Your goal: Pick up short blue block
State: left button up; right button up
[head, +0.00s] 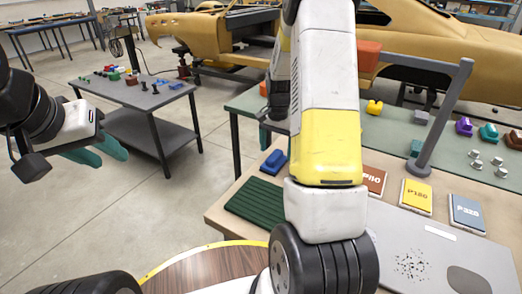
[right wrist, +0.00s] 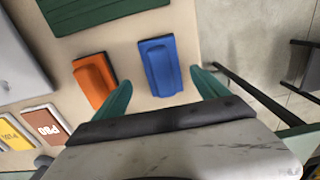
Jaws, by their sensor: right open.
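The short blue block (head: 273,162) lies on the beige workbench near its left edge in the head view. In the right wrist view the blue block (right wrist: 160,66) shows whole, ahead of my right gripper (right wrist: 163,92) and between the lines of its two teal fingers. That gripper is open and empty, and the fingers do not touch the block. In the head view my right arm hides most of this gripper. My left gripper (head: 105,152) hangs at the left, far from the block, with its teal fingers apart and nothing between them.
An orange block (right wrist: 95,80) lies close beside the blue one, near a right gripper finger. A dark green ribbed piece (head: 258,203) lies nearby. P80, P180 (head: 416,197) and P320 (head: 466,213) pads lie right. A grey post (head: 442,120) rises from the bench. A side table (head: 135,93) stands left.

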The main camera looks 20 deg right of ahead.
aim_at(274, 154)
jog(key=f, duration=0.4)
jog(key=shift+w+a+f, duration=0.1)
jog(key=shift+a, duration=0.15)
jog(key=c, duration=1.6)
jog(key=shift+o, duration=0.2)
jog(key=shift+r, duration=0.6)
notch_tip(274, 154, up, 2)
jog(key=shift+w+r, duration=0.1)
jog(key=shift+r, duration=0.05)
jog(key=s+a, duration=0.1)
jog(key=s, duration=0.4)
jog(key=s+a+r, duration=0.1)
jog(key=s, duration=1)
jog(key=shift+a+r, duration=0.3)
jog(key=shift+a, duration=0.1)
